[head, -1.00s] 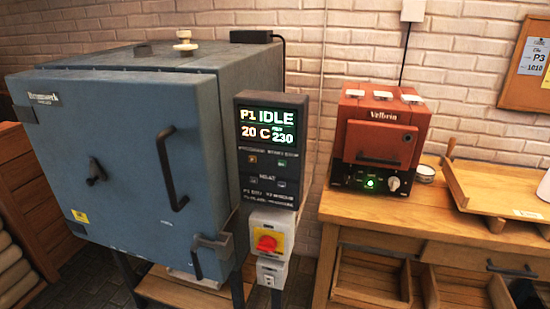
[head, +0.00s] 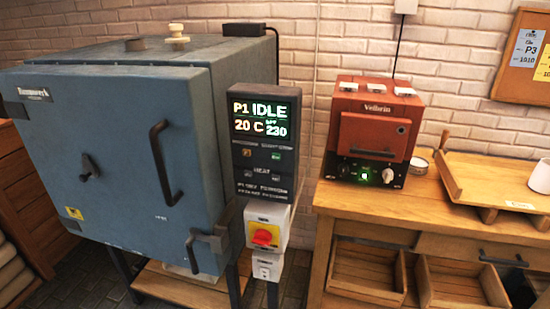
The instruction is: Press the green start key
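The kiln's control panel (head: 262,145) is a dark box on the right side of the big blue kiln (head: 120,150). Its lit display (head: 260,120) reads P1 IDLE, 20 C and 230. A small green key (head: 275,155) sits below the display on the right, and a small orange-marked key (head: 247,153) sits to its left. More small buttons lie lower, near the word HEAT. The kiln door is shut. Neither of my grippers is in view.
A red and yellow rotary switch (head: 264,236) is mounted below the panel. A small red kiln (head: 372,125) with a green light stands on the wooden bench (head: 420,205) at right. A wooden tray (head: 495,180) lies beside it. Free floor shows little.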

